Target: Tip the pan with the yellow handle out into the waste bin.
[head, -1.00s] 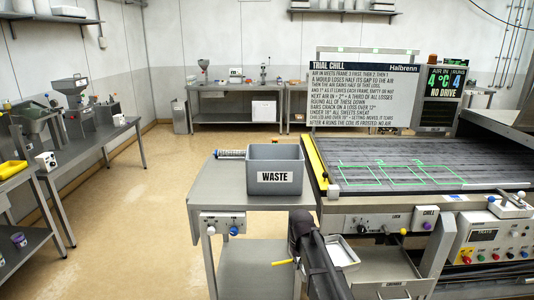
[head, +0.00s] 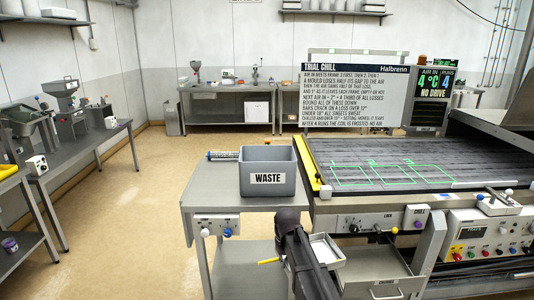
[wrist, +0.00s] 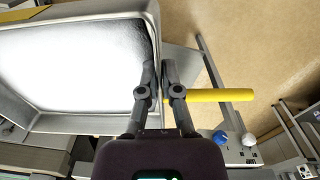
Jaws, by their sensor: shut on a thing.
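The pan (head: 327,251) is a shallow grey metal tray with a yellow handle (head: 268,262) sticking out to the left in the head view. In the wrist view the pan (wrist: 147,12) fills the left, with a bright white inside, and the handle (wrist: 225,95) points right. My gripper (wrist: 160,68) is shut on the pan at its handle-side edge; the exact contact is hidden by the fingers. The pan looks about level, held in front of and below the waste bin (head: 250,192). The grey bin, labelled WASTE, stands upright on a side table; its inside bottom is hidden.
The side table (head: 208,190) has a blue and a white knob on its front. The chill machine (head: 400,165), with its dark belt and yellow edge, stands right of the bin. An open drawer (head: 380,285) lies below, beside the pan. Floor is clear at left.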

